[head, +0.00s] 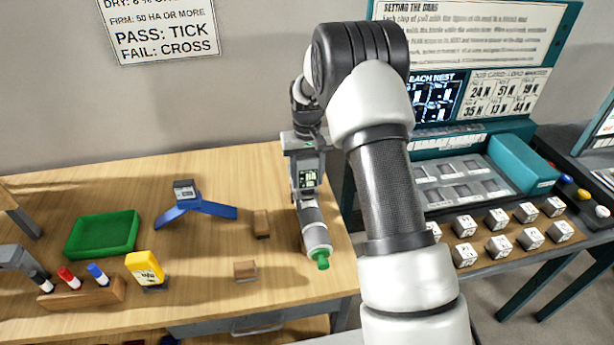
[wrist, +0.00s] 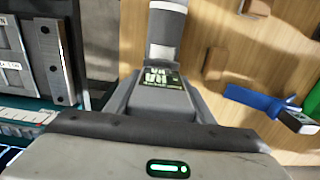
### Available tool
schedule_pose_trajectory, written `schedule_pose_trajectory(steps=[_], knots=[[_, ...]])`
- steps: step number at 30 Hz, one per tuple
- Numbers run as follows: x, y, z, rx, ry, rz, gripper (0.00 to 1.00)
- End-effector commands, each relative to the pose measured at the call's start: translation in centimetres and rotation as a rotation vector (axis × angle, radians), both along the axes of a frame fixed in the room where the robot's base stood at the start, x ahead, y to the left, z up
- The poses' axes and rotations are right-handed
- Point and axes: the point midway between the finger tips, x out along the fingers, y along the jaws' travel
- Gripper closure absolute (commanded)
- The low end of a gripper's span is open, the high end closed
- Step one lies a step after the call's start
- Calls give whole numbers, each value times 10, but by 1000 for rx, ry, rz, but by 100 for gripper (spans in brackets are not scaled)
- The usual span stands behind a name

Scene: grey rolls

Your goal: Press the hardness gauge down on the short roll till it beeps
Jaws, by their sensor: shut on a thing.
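My gripper (head: 305,150) is shut on the hardness gauge (head: 307,179), a grey device whose small dark screen shows pale "HA" lettering. The gauge's screen also shows in the wrist view (wrist: 160,78), just beyond the gripper's grey body. A grey roll (head: 311,216) with a pale band and a green end lies at the right of the wooden bench, running from under the gauge toward me. Its grey and white body shows at the top of the wrist view (wrist: 165,35). The gauge's foot is hidden, so I cannot tell whether it touches the roll. The reading is too small to make out.
Wooden blocks (head: 261,223) lie left of the roll. Further left are a blue stand (head: 196,208) with a small meter, a green tray (head: 103,233), a yellow device (head: 145,267) and markers in a wooden holder (head: 82,294). A teal station (head: 470,170) with several grey cubes stands at right.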

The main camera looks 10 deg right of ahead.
Motion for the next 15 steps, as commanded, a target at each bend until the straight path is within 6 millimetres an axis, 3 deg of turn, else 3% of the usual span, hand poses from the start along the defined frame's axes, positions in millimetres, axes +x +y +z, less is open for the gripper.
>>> schedule_pose_trajectory(steps=[15], knots=[[0,0,-4,0,-1,0,71]])
